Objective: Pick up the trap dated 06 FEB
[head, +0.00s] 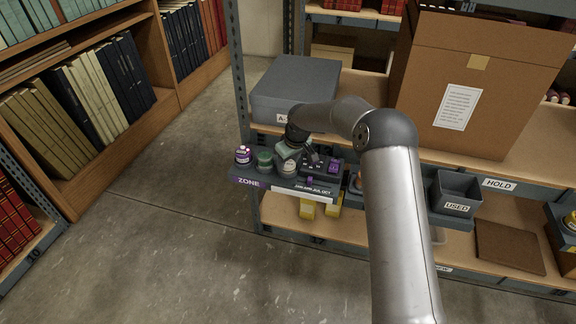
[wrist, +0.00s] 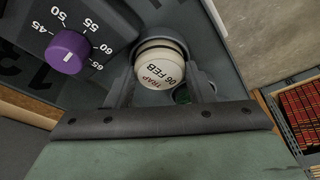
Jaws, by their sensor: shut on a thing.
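The trap (wrist: 160,68) is a cream-white round piece with a dark band near its top, lettered TRAP in red and 06 FEB in black. In the wrist view it sits between the two fingers of my gripper (wrist: 161,82), which is shut on it. In the head view the trap (head: 288,168) shows as a pale round shape just under my gripper (head: 287,157), at the small grey shelf (head: 262,183) marked ZONE. I cannot tell whether its base is clear of the shelf.
A dark unit with a purple knob (wrist: 68,52) stands beside the trap. A green-topped jar (head: 264,160) and a purple-and-white container (head: 243,155) are to its left. A grey box (head: 295,88) sits above. A USED bin (head: 456,195) is to the right.

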